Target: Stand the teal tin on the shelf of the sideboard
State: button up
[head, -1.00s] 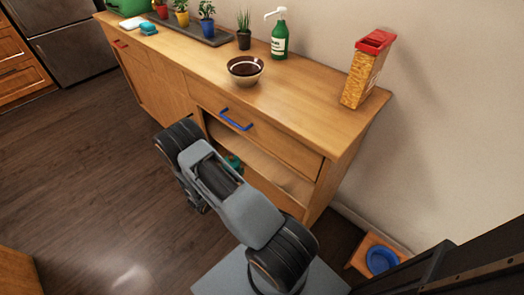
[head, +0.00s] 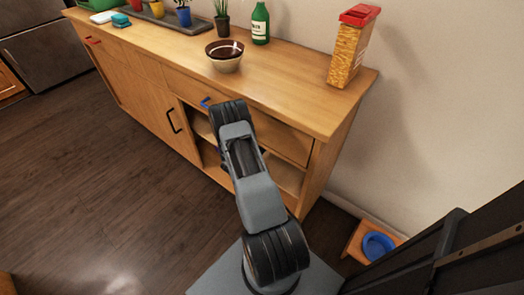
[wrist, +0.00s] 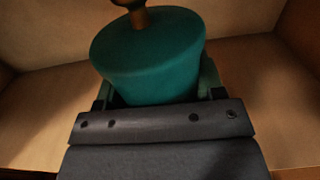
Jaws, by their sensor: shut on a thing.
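The teal tin (wrist: 150,60) has a flat top and a brown knob. In the wrist view it is upright between the fingers of my gripper (wrist: 158,92), which is shut on it. Pale wood of the sideboard's inside surrounds the tin; whether its base touches the shelf is hidden. In the head view the sideboard (head: 300,100) has an open front with the shelf (head: 285,178) inside. My arm covers the gripper and the tin there.
A cupboard door with a black handle (head: 174,121) is left of the opening. A small stool with a blue bowl (head: 378,245) stands at the right.

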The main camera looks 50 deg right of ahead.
jog(key=shift+d+f+b, duration=0.2)
jog(key=shift+f+b, duration=0.2)
jog(key=shift+f, duration=0.75)
jog(key=shift+d+f+b, duration=0.2)
jog(key=shift+f+b, duration=0.25)
jog(key=shift+f, duration=0.75)
jog(key=shift+d+f+b, duration=0.2)
jog(key=shift+f+b, duration=0.2)
jog(key=shift+f, duration=0.75)
jog(key=shift+f, duration=0.2)
jog(key=o, duration=1.6)
jog(key=shift+a+r, duration=0.2)
jog(key=shift+r, duration=0.05)
jog(key=a, duration=0.4)
jog(key=a+p, duration=0.1)
jog(key=a, duration=0.2)
jog(key=s+a+p, duration=0.1)
jog(key=a, duration=0.3)
jog(key=shift+a, duration=0.3)
